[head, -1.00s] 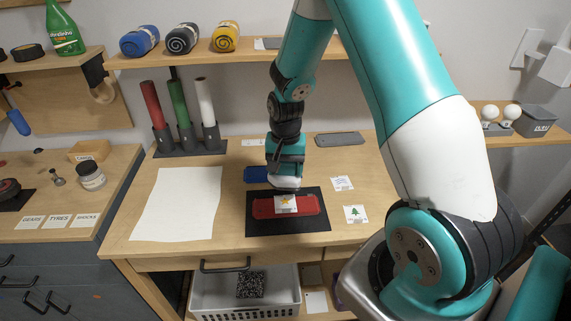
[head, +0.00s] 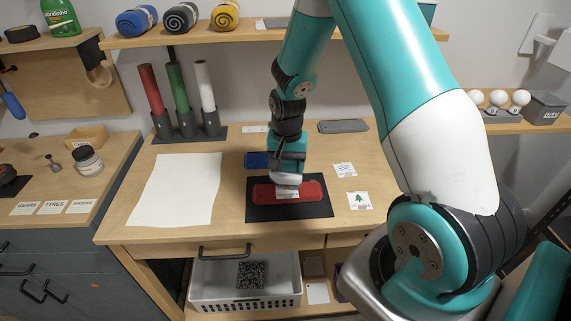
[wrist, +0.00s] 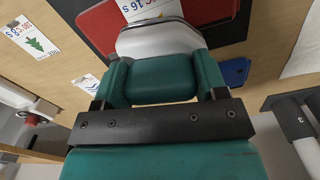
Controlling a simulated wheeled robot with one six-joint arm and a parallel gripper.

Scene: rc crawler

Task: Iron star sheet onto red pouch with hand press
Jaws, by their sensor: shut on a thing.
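The red pouch (head: 309,190) lies flat on a black mat (head: 289,211) on the workbench; it also shows at the top of the wrist view (wrist: 99,25). The star sheet (head: 288,195) lies on the middle of the pouch. Its star is hidden by the press, and only its lower strip shows, also in the wrist view (wrist: 146,9). The hand press (head: 288,180), with a pale body (wrist: 160,40), is held in my gripper (head: 287,163). My gripper (wrist: 160,82) is shut on it. The press is over the sheet and looks down on it; exact contact is hard to tell.
A blue pouch (head: 256,160) lies just behind the mat. A wave sheet (head: 345,170) and a tree sheet (head: 359,200) lie to the right. White paper (head: 178,190) and a rack of rolls (head: 188,133) are left. A grey slab (head: 343,126) lies at the back.

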